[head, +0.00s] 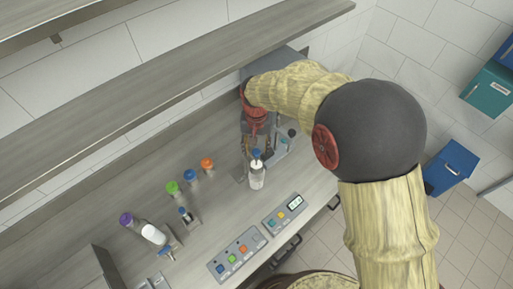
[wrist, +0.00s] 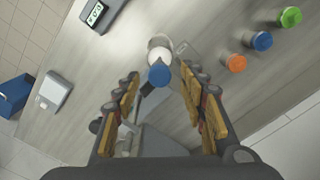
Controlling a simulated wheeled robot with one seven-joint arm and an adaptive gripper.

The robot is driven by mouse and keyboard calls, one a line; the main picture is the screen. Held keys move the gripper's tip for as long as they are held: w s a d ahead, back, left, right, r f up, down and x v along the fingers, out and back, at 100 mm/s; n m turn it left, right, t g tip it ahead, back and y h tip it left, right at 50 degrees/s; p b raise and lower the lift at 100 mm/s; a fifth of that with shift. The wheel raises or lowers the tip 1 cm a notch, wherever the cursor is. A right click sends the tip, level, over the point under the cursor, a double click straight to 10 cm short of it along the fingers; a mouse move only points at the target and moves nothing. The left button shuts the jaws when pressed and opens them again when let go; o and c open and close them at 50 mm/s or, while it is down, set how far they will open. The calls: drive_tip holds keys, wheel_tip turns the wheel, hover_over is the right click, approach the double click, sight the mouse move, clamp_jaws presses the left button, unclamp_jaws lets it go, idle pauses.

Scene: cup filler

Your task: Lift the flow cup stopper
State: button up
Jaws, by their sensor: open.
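A blue round knob (wrist: 159,75), which looks like the flow cup stopper, stands over a white cup or bottle (wrist: 160,54) in the wrist view. In the head view the blue knob (head: 256,153) sits at the top of the white container (head: 257,177), which stands upright on the bench. My gripper (wrist: 160,80) is open, with one finger on each side of the blue knob and a gap visible on both sides. In the head view my gripper (head: 257,149) is just behind the knob, small and partly hidden by the arm. Contact is not visible.
Orange (head: 207,163), blue (head: 190,175) and green (head: 172,187) capped bottles stand left on the bench (head: 220,215). A purple-capped bottle (head: 127,219) is farther left. Button panels (head: 237,256) lie along the front edge. A shelf (head: 170,95) runs above the back.

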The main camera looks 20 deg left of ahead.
drive_tip(key=shift+f, duration=0.4)
drive_tip(key=shift+c, duration=0.2)
clamp_jaws()
drive_tip(key=shift+r, duration=0.1)
idle(0.5)
